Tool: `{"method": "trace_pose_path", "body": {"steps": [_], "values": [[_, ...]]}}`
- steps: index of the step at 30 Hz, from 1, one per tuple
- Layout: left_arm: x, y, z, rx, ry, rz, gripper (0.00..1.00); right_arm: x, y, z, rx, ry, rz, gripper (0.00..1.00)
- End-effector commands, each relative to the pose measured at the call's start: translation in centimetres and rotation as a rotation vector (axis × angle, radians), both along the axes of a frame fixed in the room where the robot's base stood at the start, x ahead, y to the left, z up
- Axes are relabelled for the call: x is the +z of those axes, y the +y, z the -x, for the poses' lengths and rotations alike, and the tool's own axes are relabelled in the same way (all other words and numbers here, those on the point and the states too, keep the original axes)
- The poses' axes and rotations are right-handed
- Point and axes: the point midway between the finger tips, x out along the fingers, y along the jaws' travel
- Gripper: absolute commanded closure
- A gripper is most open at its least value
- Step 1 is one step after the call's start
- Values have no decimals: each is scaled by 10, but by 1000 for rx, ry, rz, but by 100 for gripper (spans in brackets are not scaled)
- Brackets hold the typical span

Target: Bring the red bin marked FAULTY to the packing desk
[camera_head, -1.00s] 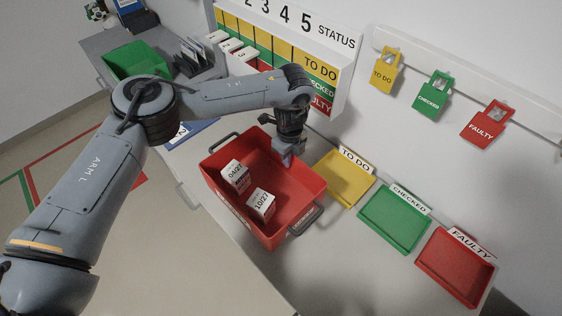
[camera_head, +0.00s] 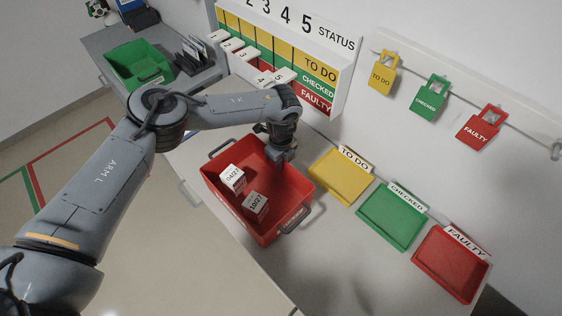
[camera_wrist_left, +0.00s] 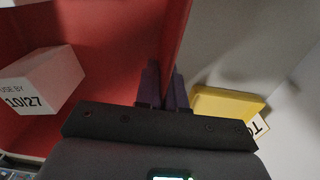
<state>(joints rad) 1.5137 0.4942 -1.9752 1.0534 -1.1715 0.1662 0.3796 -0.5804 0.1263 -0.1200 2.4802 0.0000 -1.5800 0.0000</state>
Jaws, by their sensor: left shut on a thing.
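The red bin (camera_head: 284,212) stands upright on the pale worktop (camera_head: 237,262) with two white boxes in it, marked 04/27 (camera_head: 232,177) and 10/27 (camera_head: 255,204). Any lettering on its side is not readable. It has a grey handle at each end. My left gripper (camera_head: 281,160) is at the bin's far long wall, between the handles. In the left wrist view its purple fingers (camera_wrist_left: 164,86) straddle the red wall and are shut on it. The 10/27 box also shows there (camera_wrist_left: 47,80). My right gripper is not in view. I cannot tell which surface is the packing desk.
Yellow TO DO (camera_head: 338,180), green CHECKED (camera_head: 390,222) and red FAULTY (camera_head: 448,268) trays line the wall right of the bin. A status board (camera_head: 318,66) stands behind my arm. A grey desk with a green bin (camera_head: 137,66) is at far left. Floor at left is open.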

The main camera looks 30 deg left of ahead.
Motion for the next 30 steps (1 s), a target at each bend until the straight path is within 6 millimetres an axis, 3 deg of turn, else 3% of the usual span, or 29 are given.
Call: {"method": "trace_pose_path", "body": {"steps": [6,7,12,24,30], "values": [[-3,0,0,1,0,0,100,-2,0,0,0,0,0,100],[-4,0,0,0,0,-1,90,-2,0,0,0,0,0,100],[-3,0,0,0,1,-1,66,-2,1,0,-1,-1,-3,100],[3,0,0,1,-1,1,66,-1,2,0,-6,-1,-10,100],[28,0,-1,0,-4,1,66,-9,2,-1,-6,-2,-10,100]]}}
